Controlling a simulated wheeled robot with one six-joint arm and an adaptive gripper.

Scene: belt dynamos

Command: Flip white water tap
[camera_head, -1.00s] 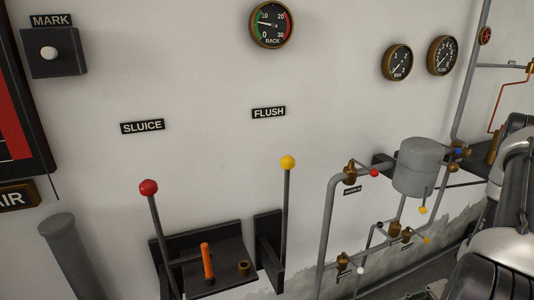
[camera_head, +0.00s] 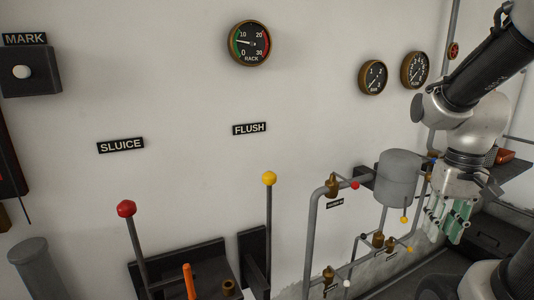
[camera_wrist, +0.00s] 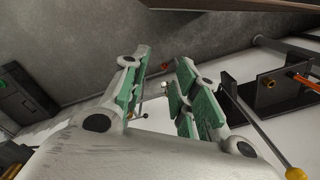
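The white-knobbed water tap (camera_head: 346,284) sits low on the grey pipework, near the bottom edge of the head view, beside a brass fitting. My gripper (camera_head: 447,222) hangs with green-padded fingers to the right of the grey tank, well apart from the white tap in the picture. In the wrist view my gripper (camera_wrist: 162,62) has its fingers apart, with nothing held between them.
Red (camera_head: 355,185), yellow (camera_head: 404,219) and other small taps crowd the pipes around the grey tank (camera_head: 397,178). The red-topped lever (camera_head: 126,209) and yellow-topped lever (camera_head: 269,179) stand to the left.

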